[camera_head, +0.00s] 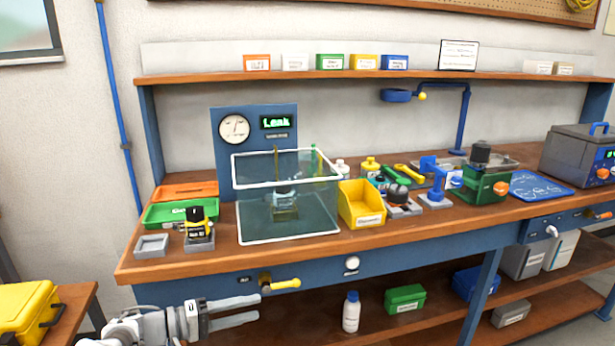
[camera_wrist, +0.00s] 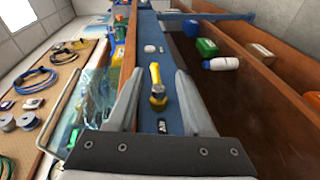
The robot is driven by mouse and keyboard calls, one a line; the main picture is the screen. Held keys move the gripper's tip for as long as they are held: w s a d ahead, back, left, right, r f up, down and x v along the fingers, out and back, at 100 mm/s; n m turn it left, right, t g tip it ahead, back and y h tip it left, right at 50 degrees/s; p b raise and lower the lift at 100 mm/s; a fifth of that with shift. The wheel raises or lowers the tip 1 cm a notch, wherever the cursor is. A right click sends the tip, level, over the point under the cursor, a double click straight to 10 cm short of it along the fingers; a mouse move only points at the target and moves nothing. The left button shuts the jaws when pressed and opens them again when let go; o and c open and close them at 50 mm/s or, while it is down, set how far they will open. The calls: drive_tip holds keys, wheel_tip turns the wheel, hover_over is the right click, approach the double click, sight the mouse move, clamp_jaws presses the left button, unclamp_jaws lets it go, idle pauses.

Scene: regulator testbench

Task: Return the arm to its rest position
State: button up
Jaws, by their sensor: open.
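My gripper (camera_head: 236,311) is open and empty in the head view, low in front of the bench's blue front panel. Its fingers point right, just below the yellow handle (camera_head: 281,284). In the wrist view my gripper (camera_wrist: 163,100) shows two spread grey fingers, with the yellow handle (camera_wrist: 157,88) seen between them. I cannot tell whether a finger touches the handle. Part of my arm shows at the lower left of the head view.
The bench edge (camera_head: 200,262) runs just above my gripper. A yellow case (camera_head: 25,308) sits at left. A white bottle (camera_head: 351,312) stands on the lower shelf.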

drive_tip(key=s+d+r+m+g+y, duration=0.2)
drive_tip(key=d+r+g+y, duration=0.2)
drive_tip(key=d, duration=0.7)
drive_tip(key=s+d+r+m+g+y, duration=0.1)
drive_tip(key=s+d+r+g+y, duration=0.3)
drive_tip(key=d, duration=0.6)
drive_tip(key=s+d+r+m+t+y, duration=0.1)
drive_tip(key=s+d+r+t+y, duration=0.25)
drive_tip(key=s, duration=0.45)
drive_tip(key=s+d+r+t+y, duration=0.3)
drive_tip(key=s+d+r, duration=0.1)
drive_tip(key=s, duration=0.5)
wheel_tip(320, 180, up, 20)
drive_tip(key=p, duration=2)
drive_tip(key=shift+w+r, duration=0.25)
drive_tip(key=shift+w, duration=0.05)
drive_tip(key=shift+g, duration=0.25)
